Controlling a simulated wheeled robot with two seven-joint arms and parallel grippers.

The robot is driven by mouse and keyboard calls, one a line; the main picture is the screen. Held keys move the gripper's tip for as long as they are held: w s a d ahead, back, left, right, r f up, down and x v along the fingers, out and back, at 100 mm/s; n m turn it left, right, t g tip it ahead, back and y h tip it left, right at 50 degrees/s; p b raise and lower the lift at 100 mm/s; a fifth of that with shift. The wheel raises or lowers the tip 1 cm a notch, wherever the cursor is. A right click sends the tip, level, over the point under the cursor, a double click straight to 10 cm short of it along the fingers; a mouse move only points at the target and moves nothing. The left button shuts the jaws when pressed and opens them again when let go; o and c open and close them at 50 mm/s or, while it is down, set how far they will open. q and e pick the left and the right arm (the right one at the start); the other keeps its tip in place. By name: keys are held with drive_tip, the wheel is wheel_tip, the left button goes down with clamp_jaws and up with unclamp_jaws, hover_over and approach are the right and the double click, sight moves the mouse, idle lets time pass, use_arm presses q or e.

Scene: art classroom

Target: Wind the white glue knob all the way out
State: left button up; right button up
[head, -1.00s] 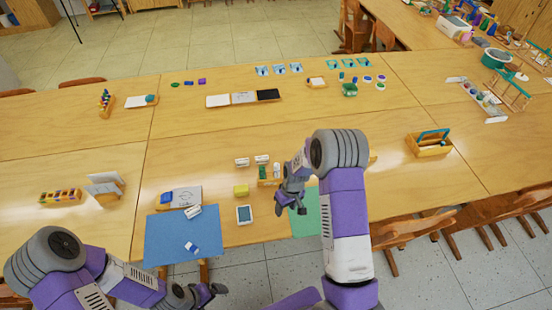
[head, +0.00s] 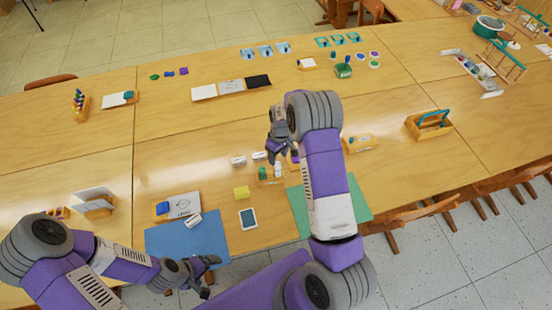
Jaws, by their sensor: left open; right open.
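A small white bottle (head: 277,171) stands beside a green bottle (head: 262,173) in a wooden holder (head: 270,183) near the table's front edge. No glue knob can be made out at this size. A small white item (head: 193,219) lies at the top of the blue mat (head: 215,243). My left gripper (head: 213,276) is open and empty, in front of the blue mat's lower edge, covering part of it. My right gripper (head: 283,154) is open and appears just above and behind the wooden holder in the picture; its height over the table is unclear.
A tablet-like device (head: 248,218), a yellow block (head: 241,192) and white blocks (head: 238,160) lie between the mats. A green mat (head: 298,207) is partly hidden by my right arm. A wooden box (head: 430,123) stands at right.

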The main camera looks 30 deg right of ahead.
sight(277, 164)
wheel_tip(277, 164, down, 4)
drive_tip(key=shift+a+f, duration=0.1)
drive_tip(key=shift+a, duration=0.05)
clamp_jaws()
idle(0.4)
